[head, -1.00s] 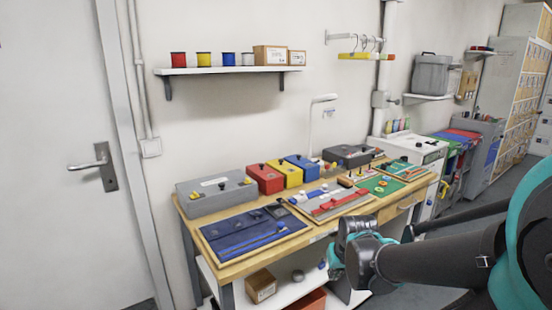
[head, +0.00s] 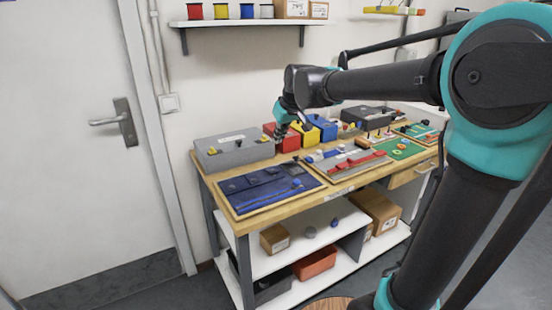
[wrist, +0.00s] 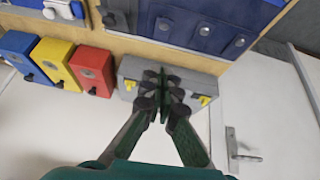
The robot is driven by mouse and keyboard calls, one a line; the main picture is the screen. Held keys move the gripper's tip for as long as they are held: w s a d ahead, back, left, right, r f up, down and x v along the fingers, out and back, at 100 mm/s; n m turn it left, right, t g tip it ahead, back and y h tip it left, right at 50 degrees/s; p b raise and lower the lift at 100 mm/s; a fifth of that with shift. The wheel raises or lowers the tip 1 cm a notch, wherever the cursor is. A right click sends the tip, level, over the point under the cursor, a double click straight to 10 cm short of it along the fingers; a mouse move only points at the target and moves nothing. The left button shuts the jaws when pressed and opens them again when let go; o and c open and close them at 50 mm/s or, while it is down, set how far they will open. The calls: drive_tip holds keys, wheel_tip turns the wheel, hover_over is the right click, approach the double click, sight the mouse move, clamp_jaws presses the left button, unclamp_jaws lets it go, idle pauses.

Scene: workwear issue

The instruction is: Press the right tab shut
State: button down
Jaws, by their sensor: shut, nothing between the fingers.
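The grey case (head: 235,150) sits at the back left of the bench, with yellow tabs on it. In the wrist view the case (wrist: 187,57) appears turned round, with one yellow tab (wrist: 130,84) at its left end and another (wrist: 205,100) towards its right end. The tabs are too small to tell whether either is raised or flat. My gripper (head: 285,133) points down near the case's right end, beside the red box. In the wrist view my gripper (wrist: 166,82) is shut and empty, its fingertips covering the middle of the case between the tabs.
Red (head: 287,139), yellow (head: 317,136) and blue (head: 323,129) boxes stand close to the right of the case. A blue fabric board (head: 268,188) lies in front. A wall shelf (head: 250,22) hangs above. A door (head: 70,130) is at the left.

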hover_over(274, 170)
drive_tip(key=f, duration=0.8)
drive_tip(key=shift+w+a+f, duration=0.25)
drive_tip(key=shift+a+f, duration=0.1)
drive_tip(key=shift+a, duration=0.05)
drive_tip(key=shift+s+d+f, duration=0.15)
drive_tip(key=shift+f, duration=0.45)
drive_tip(key=shift+s+d+f, duration=0.15)
drive_tip(key=shift+f, duration=0.4)
drive_tip(key=shift+s+d+f, duration=0.1)
drive_tip(key=shift+s+f, duration=0.05)
drive_tip(key=shift+f, duration=0.55)
